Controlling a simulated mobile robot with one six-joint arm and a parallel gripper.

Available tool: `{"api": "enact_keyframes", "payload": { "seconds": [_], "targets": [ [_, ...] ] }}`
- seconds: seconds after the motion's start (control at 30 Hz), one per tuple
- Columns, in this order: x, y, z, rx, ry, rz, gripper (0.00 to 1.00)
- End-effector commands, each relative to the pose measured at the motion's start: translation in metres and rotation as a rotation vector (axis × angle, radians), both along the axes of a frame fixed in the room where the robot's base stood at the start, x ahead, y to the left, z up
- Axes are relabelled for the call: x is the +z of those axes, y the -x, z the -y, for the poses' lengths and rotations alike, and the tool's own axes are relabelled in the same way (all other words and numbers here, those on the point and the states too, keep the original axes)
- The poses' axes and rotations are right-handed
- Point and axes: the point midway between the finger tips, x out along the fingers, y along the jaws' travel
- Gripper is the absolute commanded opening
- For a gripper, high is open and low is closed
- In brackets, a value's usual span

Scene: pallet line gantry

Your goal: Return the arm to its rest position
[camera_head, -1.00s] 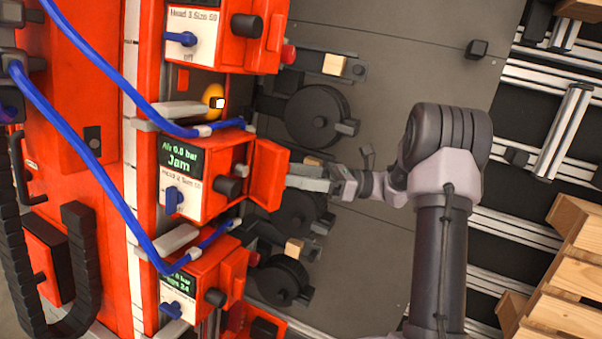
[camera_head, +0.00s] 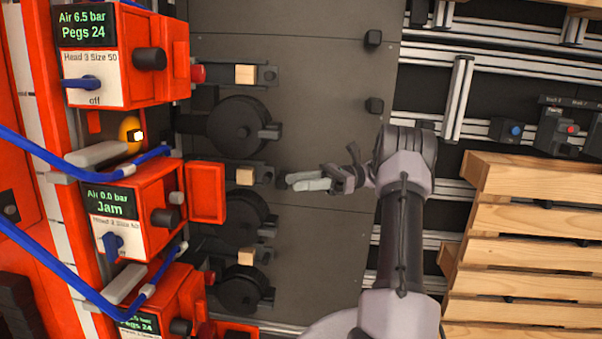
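My gripper (camera_head: 290,183) is near the middle of the view, pointing left, over the grey deck. Its fingers look close together, but I cannot tell whether they are parted. Nothing shows held in it. It is clear of the red head unit with the "Jam" display (camera_head: 108,206), whose red flap (camera_head: 208,192) stands open on its right side. The arm bends at a grey elbow right of the gripper and runs down to the bottom edge.
Another red head unit (camera_head: 120,55) reads "Pegs 24" at upper left. Black discs (camera_head: 240,128) and wooden pegs (camera_head: 245,177) line the deck's left side. A slatted wooden pallet (camera_head: 530,250) lies at lower right. Blue hoses (camera_head: 60,158) cross the left. The grey deck (camera_head: 300,80) above the gripper is bare.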

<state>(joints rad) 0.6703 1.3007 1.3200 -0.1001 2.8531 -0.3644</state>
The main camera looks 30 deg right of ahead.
Motion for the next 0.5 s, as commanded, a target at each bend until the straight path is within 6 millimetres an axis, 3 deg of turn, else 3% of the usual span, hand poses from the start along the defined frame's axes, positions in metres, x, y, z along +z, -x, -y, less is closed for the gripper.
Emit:
{"api": "enact_keyframes", "payload": {
  "seconds": [0.5],
  "targets": [
    [0.0023,0.0015,-0.0025,0.018,0.020,0.018,0.35]
  ]
}}
